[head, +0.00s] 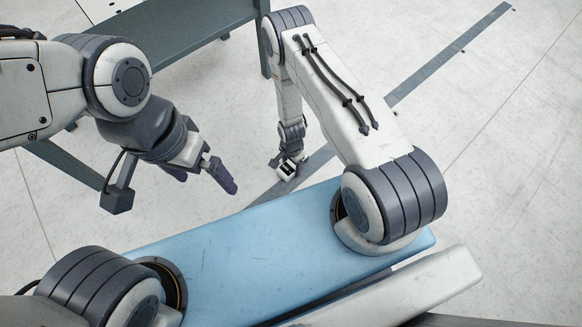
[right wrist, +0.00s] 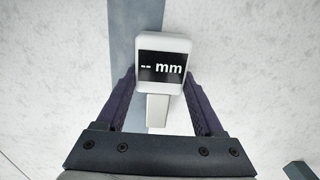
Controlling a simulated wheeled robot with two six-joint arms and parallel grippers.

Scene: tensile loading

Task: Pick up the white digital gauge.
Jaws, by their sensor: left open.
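The white digital gauge (right wrist: 186,80) has a black screen reading "-- mm" and a pale stem below it. In the right wrist view it sits upright between the two dark fingers of my right gripper (right wrist: 160,80), which press against its sides. In the head view the gauge (head: 287,169) is small at the end of my right arm, over the floor. My right gripper (head: 290,156) is shut on it, with the floor showing all around. My left gripper (head: 203,177) is open and empty, left of the gauge.
A grey-green table (head: 190,38) stands at the back left. The pale floor (head: 480,180) has a grey stripe (head: 450,58) running diagonally across it. The floor around the gauge is clear. A small dark object (right wrist: 299,170) shows at the lower right of the wrist view.

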